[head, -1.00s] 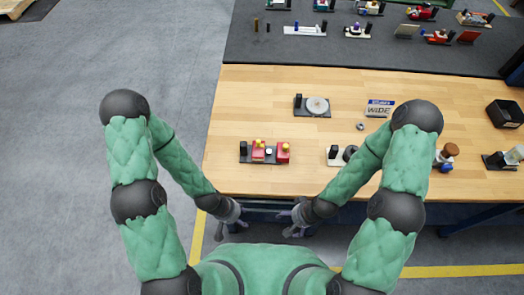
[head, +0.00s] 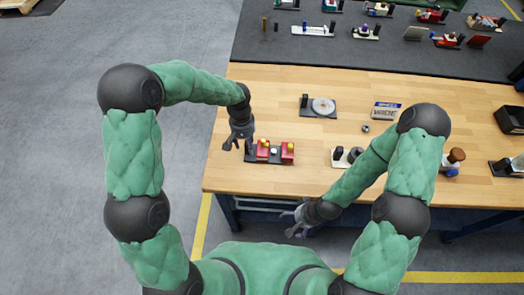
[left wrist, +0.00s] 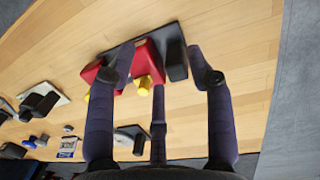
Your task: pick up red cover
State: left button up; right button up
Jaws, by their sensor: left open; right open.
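Two red blocks, each with a yellow knob, sit on a black base (head: 250,157) near the front left of the wooden table. One red block (head: 262,151) is nearer my left gripper and the other red block (head: 288,153) is further right. I cannot tell which is the red cover. My left gripper (head: 237,143) is open and empty, just left of the base. In the left wrist view the nearer red block (left wrist: 147,58) lies ahead, between the spread fingers and apart from them as far as I can tell. My right gripper (head: 297,222) is open and empty, off the table's front edge.
A disc on a black plate (head: 320,107) stands behind. A labelled box (head: 387,109) and a small ring (head: 366,127) lie to its right. A black and white part (head: 346,158) is near my right arm. A dark bin (head: 510,120) stands at the right.

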aim_at(266, 149)
pick_arm(q)
jog(key=w+r, duration=0.1)
jog(key=w, duration=0.1)
jog(key=r, duration=0.1)
jog(key=shift+w+d+r+m+t+y, duration=0.3)
jog(key=shift+w, duration=0.1)
jog(key=shift+w+f, duration=0.1)
jog(key=shift+w, duration=0.1)
notch_tip(266, 149, down, 11)
jog(key=shift+w+f, duration=0.1)
jog(key=shift+f, duration=0.1)
grip_shut()
